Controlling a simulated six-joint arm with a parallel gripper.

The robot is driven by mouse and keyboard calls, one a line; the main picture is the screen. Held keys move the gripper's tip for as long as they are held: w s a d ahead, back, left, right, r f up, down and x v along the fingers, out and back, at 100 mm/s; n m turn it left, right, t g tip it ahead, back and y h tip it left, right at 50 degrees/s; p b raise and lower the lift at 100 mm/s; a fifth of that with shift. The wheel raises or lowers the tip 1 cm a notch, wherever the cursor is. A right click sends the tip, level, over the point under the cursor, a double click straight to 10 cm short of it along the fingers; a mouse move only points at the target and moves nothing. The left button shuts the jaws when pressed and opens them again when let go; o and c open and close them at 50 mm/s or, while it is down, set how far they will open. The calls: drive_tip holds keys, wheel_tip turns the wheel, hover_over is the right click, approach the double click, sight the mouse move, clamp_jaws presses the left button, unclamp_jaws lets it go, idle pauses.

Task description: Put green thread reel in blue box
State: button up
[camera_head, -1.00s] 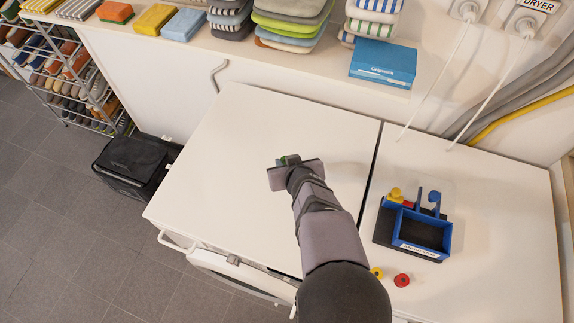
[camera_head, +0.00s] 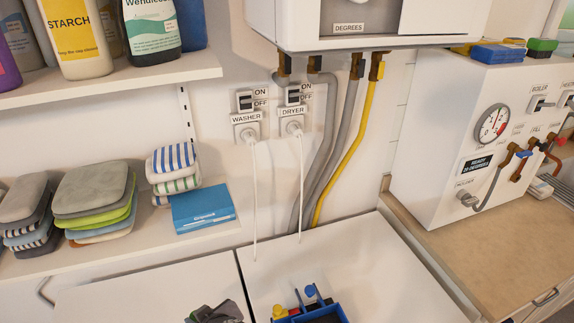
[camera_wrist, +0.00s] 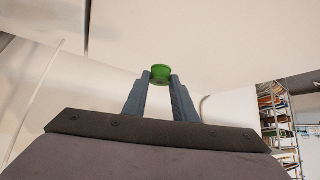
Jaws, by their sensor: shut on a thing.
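The green thread reel (camera_wrist: 160,73) is between the fingertips of my gripper (camera_wrist: 160,80) in the wrist view. The fingers are shut on it, and it shows against a white surface. In the head view my gripper (camera_head: 215,312) is at the bottom edge, left of the seam between the white tops, and mostly cut off. The blue box (camera_head: 322,311) is to its right at the bottom edge, with only its far part in view. My gripper is apart from the box.
White cords hang behind, from the wall sockets. A shelf with folded cloths and a blue carton (camera_head: 203,208) is at the back left.

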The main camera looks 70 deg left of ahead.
drive_tip(key=w+d+r+m+t, duration=0.1)
drive_tip(key=w+r+m+t, duration=0.15)
drive_tip(key=w, duration=1.35)
drive_tip(key=w+d+r+m+t, duration=0.1)
drive_tip(key=w+d+m+t, duration=0.15)
drive_tip(key=w, duration=1.35)
drive_tip(key=w+d+r+m+t, duration=0.1)
drive_tip(key=w+d+m+t, duration=0.15)
drive_tip(key=w+d, duration=0.65)
drive_tip(key=w+d+r+m+t, duration=0.1)
drive_tip(key=w+d+r+m, duration=0.3)
drive_tip(key=w, duration=0.9)
drive_tip(key=w+d+m+t+h, duration=0.15)
drive_tip(key=w+d, duration=0.25)
drive_tip(key=d, duration=0.4)
drive_tip(key=w+d+m+h+b, duration=0.15)
drive_tip(key=w+d, duration=0.25)
drive_tip(key=d, duration=0.5)
drive_tip(key=w+d+m+t+p, duration=0.15)
drive_tip(key=w+d, duration=0.25)
drive_tip(key=d, duration=0.4)
drive_tip(key=s+d+m+h, duration=0.1)
drive_tip(key=d+m+h, duration=0.1)
drive_tip(key=d, duration=1.2)
drive_tip(key=s+d+r+m+t+h+b, duration=0.1)
drive_tip(key=d+m, duration=0.4)
drive_tip(key=d, duration=0.9)
drive_tip(key=shift+s+d+r+h, duration=0.25)
drive_tip(key=shift+s+h, duration=0.25)
drive_tip(key=shift+h, duration=0.6)
